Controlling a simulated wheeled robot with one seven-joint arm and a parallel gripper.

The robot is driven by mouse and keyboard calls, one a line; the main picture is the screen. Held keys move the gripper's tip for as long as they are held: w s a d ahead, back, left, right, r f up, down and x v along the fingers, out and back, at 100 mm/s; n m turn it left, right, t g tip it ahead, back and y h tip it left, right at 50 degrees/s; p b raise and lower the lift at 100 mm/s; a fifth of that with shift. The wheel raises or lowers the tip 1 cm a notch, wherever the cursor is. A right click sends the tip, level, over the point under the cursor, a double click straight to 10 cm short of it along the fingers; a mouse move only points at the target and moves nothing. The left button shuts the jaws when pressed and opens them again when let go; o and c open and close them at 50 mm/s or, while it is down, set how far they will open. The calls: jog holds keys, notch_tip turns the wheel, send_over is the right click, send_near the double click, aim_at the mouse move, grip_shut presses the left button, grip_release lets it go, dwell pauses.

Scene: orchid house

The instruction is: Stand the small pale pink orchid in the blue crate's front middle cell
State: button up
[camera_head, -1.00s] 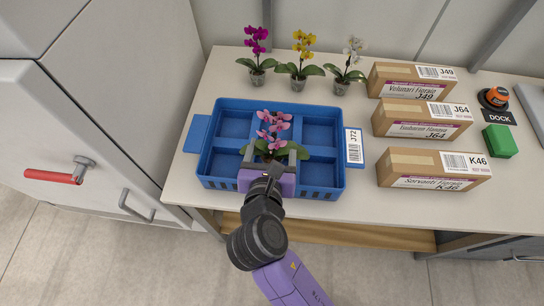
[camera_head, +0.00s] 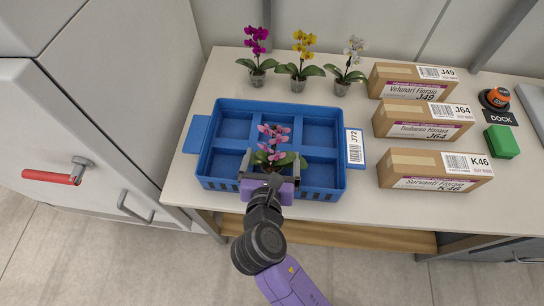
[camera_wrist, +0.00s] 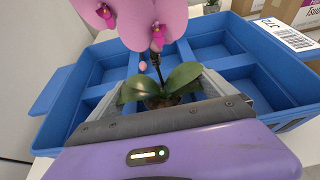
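The small pale pink orchid (camera_head: 272,137) stands upright in the front middle cell of the blue crate (camera_head: 215,184). In the wrist view its pink flowers (camera_wrist: 150,20) and green leaves rise in front of the palm. Its pot (camera_wrist: 160,101) is mostly hidden by leaves and my gripper. My gripper (camera_head: 272,160) is at the crate's front wall, with one finger on each side of the plant. The fingers are spread wide, with gaps between them and the pot in the wrist view (camera_wrist: 165,108). The crate has two rows of three cells; the other cells are empty.
Behind the crate stand a magenta orchid (camera_head: 257,58), a yellow orchid (camera_head: 300,62) and a white orchid (camera_head: 346,68). Three cardboard boxes (camera_head: 434,169) stand to the right, with a green block (camera_head: 501,142) beyond. A cabinet with a red handle (camera_head: 52,177) is at the left.

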jog(key=shift+s+r, duration=0.15)
jog(key=shift+r, duration=0.05)
jog(key=v, duration=1.1)
jog(key=shift+s+r, duration=0.25)
jog(key=shift+s, duration=0.1)
jog(key=s+d+f+m+g+y, duration=0.1)
jog(key=s+d+f+m, duration=0.3)
jog(key=d+m, duration=0.25)
jog(key=s+d+f+m+g+y, duration=0.1)
jog(key=s+d+f+m+y, duration=0.2)
jog(key=d+m, duration=0.35)
jog(key=s+d+r+m+t+h, duration=0.1)
jog(key=s+d+r+m, duration=0.4)
jog(key=m, duration=0.6)
jog(key=s+d+r+m+t+h, duration=0.2)
jog(key=s+d+r+m, duration=0.2)
jog(key=m, duration=0.7)
jog(key=s+r, duration=0.2)
jog(key=s, duration=0.2)
jog(key=shift+s+d+r+m+h, duration=0.2)
jog(key=shift+d+r+m+h, duration=0.1)
jog(key=shift+d, duration=0.1)
